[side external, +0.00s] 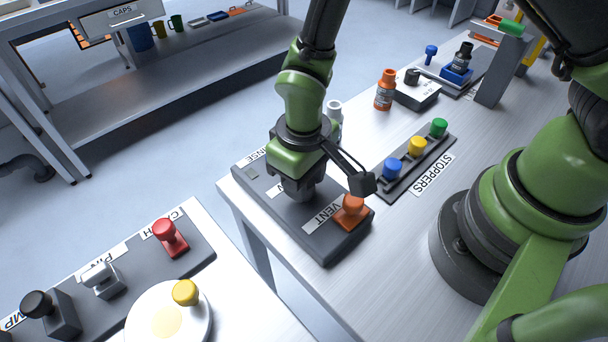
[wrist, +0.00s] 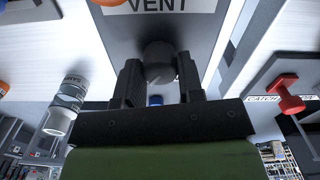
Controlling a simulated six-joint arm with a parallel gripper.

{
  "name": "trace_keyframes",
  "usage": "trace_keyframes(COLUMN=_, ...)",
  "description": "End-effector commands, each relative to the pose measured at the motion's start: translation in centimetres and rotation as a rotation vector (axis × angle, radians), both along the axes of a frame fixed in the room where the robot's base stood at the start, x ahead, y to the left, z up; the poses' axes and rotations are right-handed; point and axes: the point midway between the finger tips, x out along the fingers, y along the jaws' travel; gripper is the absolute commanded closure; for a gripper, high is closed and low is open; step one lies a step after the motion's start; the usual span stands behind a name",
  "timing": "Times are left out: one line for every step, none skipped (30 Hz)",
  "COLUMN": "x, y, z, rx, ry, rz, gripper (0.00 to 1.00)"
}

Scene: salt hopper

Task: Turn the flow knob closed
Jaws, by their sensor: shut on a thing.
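A dark grey panel (side external: 325,245) lies along the near edge of the bench, with labels reading RINSE and VENT and a third label partly covered by my gripper. My gripper (side external: 301,192) points down over the middle of this panel. In the wrist view, my gripper (wrist: 158,85) has its two black fingers on either side of a dark grey knob (wrist: 158,58), shut on it. The knob stands just past the VENT label. Its own label cannot be read, and its turn position is hard to tell. My wrist hides most of it in the side view.
An orange knob (side external: 350,208) sits at the VENT end, close to my wrist camera. A stopper rack (side external: 408,182) with blue, yellow and green stoppers stands to the right. An orange bottle (side external: 385,92) stands behind. A red knob (side external: 170,236) is on the separate left table.

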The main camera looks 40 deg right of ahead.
Motion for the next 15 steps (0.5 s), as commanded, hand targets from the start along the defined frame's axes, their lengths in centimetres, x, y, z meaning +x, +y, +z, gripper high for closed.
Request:
trace_keyframes(x=-0.03, y=0.02, z=0.05, rx=0.0, ry=0.001, rz=0.042, gripper=0.89)
trace_keyframes(x=-0.03, y=0.02, z=0.05, rx=0.0, ry=0.001, rz=0.071, gripper=0.89)
trace_keyframes(x=-0.04, y=0.03, z=0.05, rx=0.0, ry=0.001, rz=0.108, gripper=0.89)
trace_keyframes(x=-0.04, y=0.03, z=0.06, rx=0.0, ry=0.001, rz=0.137, gripper=0.89)
trace_keyframes(x=-0.05, y=0.04, z=0.06, rx=0.0, ry=0.001, rz=0.165, gripper=0.89)
trace_keyframes(x=-0.05, y=0.04, z=0.06, rx=0.0, ry=0.001, rz=0.202, gripper=0.89)
trace_keyframes(x=-0.05, y=0.04, z=0.06, rx=0.0, ry=0.001, rz=0.229, gripper=0.89)
trace_keyframes(x=-0.05, y=0.05, z=0.06, rx=0.0, ry=0.001, rz=0.256, gripper=0.89)
trace_keyframes(x=-0.05, y=0.05, z=0.06, rx=0.0, ry=0.001, rz=0.291, gripper=0.89)
trace_keyframes(x=-0.06, y=0.05, z=0.06, rx=0.0, ry=0.001, rz=0.316, gripper=0.89)
trace_keyframes(x=-0.06, y=0.06, z=0.06, rx=0.0, ry=0.001, rz=0.34, gripper=0.89)
trace_keyframes(x=-0.06, y=0.06, z=0.06, rx=0.0, ry=0.001, rz=0.372, gripper=0.89)
trace_keyframes(x=-0.06, y=0.06, z=0.06, rx=0.0, ry=0.001, rz=0.394, gripper=0.89)
trace_keyframes(x=-0.06, y=0.07, z=0.06, rx=0.0, ry=0.001, rz=0.416, gripper=0.89)
trace_keyframes(x=-0.07, y=0.07, z=0.06, rx=0.0, ry=0.001, rz=0.444, gripper=0.89)
